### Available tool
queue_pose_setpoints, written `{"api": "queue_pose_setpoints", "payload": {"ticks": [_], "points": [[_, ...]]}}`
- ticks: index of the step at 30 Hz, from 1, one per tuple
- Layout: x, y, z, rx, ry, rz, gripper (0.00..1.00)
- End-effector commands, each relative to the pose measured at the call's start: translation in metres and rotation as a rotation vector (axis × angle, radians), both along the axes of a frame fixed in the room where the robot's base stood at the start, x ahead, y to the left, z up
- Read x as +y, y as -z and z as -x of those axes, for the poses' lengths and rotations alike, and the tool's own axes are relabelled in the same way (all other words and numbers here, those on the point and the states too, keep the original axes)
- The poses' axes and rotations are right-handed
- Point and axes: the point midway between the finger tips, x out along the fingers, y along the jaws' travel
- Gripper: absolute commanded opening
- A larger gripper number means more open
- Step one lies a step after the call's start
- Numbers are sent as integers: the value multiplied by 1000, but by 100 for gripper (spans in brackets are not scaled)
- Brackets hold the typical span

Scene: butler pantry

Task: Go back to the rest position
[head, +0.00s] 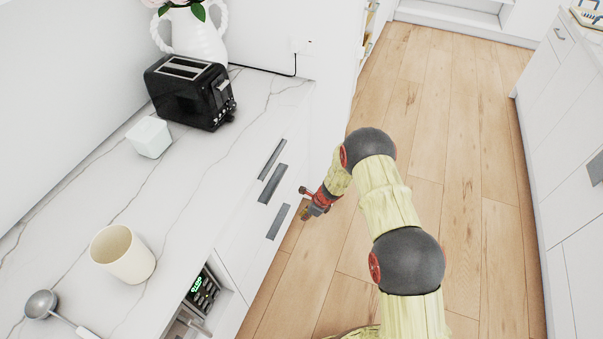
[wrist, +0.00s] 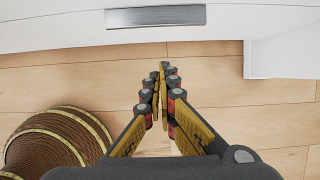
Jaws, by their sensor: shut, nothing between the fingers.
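My gripper (head: 308,209) hangs at the end of my bent arm, beside the front of the white drawers (head: 245,215) and above the wooden floor. In the wrist view my gripper (wrist: 163,70) points ahead with its fingertips together and nothing between them. A grey drawer handle (wrist: 155,16) lies ahead of the fingertips in that view, apart from them.
The marble counter at left holds a cream cup (head: 123,255), a ladle (head: 42,304), a pale block (head: 149,137), a black toaster (head: 190,92) and a white vase (head: 196,35). White cabinets (head: 570,130) stand at right.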

Motion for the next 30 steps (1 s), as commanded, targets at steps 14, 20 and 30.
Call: {"api": "queue_pose_setpoints", "payload": {"ticks": [14,20,30], "points": [[7,5,34,-13,-279,-3,0],[5,-16,99,7,-637,-22,0],[-14,-134,145,-81,-1110,-29,0]]}}
